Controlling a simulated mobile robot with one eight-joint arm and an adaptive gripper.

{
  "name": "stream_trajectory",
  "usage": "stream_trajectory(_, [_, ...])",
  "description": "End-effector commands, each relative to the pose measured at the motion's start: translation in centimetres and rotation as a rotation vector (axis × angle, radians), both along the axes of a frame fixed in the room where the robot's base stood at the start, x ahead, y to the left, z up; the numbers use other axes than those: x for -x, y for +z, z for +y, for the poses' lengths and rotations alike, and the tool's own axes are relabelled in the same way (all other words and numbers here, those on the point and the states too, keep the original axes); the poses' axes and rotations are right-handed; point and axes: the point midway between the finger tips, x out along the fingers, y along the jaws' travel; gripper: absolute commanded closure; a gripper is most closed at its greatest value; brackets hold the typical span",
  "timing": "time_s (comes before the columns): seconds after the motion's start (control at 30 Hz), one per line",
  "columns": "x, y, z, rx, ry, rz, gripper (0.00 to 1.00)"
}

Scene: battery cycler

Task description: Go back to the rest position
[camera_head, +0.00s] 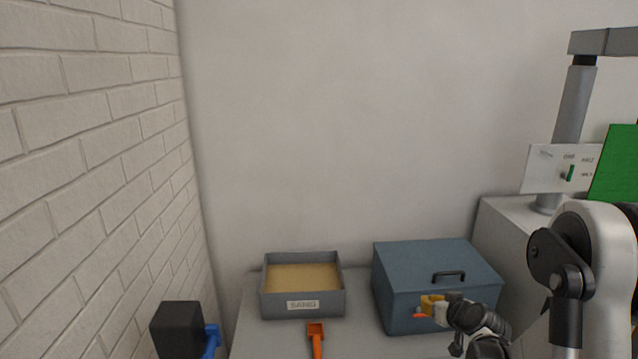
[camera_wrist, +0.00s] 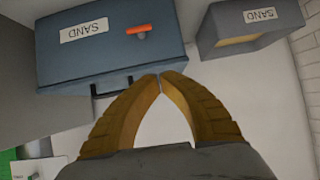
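My gripper (camera_head: 432,305) is in front of the blue box (camera_head: 390,285), at the lower right of the head view. In the wrist view my gripper (camera_wrist: 160,76) has its two yellow fingers meeting at the tips, with nothing held between them. The blue box (camera_wrist: 75,65) is close beyond the fingertips there and carries a SAND label. A small orange handle (camera_wrist: 138,31) is on its face, a little apart from the fingertips in the picture. The box lid appears closed, with a black handle (camera_head: 449,275) on top. I cannot tell whether the fingers touch the box.
A grey open SAND tray (camera_head: 303,306) stands left of the box. An orange scoop (camera_head: 316,335) lies in front of it. A black block with a blue part (camera_head: 178,328) is at the lower left, near the brick wall. A switch panel (camera_head: 545,170) and green board (camera_head: 615,165) are at right.

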Motion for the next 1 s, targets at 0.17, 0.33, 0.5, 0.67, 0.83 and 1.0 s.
stream_trajectory(0.17, [3.9,6.8,4.7,-0.011,0.023,0.087,1.00])
stream_trajectory(0.33, [9.3,11.4,8.3,-0.015,0.026,0.168,1.00])
stream_trajectory(0.5, [16.0,14.3,11.2,-0.008,0.017,0.245,1.00])
stream_trajectory(0.67, [22.8,15.6,12.9,0.006,-0.004,0.309,1.00])
stream_trajectory(0.83, [28.9,15.4,13.6,0.024,-0.032,0.362,1.00])
stream_trajectory(1.0, [32.1,14.8,13.7,0.035,-0.052,0.387,1.00])
